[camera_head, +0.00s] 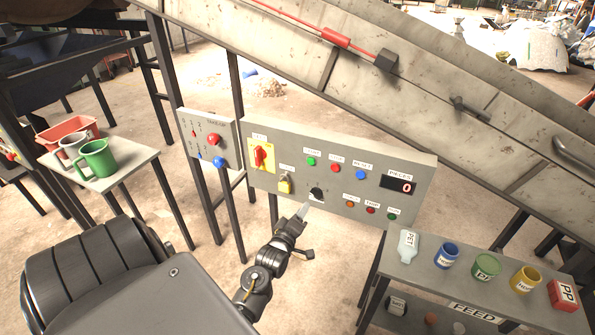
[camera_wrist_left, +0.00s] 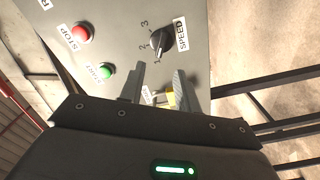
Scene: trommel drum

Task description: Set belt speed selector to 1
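The belt speed selector is a black rotary knob (camera_head: 316,193) low in the middle of the grey control panel (camera_head: 350,157). The left wrist view shows the knob (camera_wrist_left: 158,41) beside a SPEED label, with marks 1, 2 and 3 around it. My left gripper (camera_head: 303,211) is just below and left of the knob in the head view. In the left wrist view its two fingers (camera_wrist_left: 158,84) are spread apart with nothing held, and the knob lies beyond their tips. My right gripper is out of view.
A yellow padlock (camera_head: 285,183) and a red switch (camera_head: 261,156) are left of the knob. Several coloured buttons sit nearby, with a PIECES display (camera_head: 398,186) reading 0. A feed table (camera_head: 450,280) with containers stands at lower right. Mugs stand on a left table (camera_head: 125,168).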

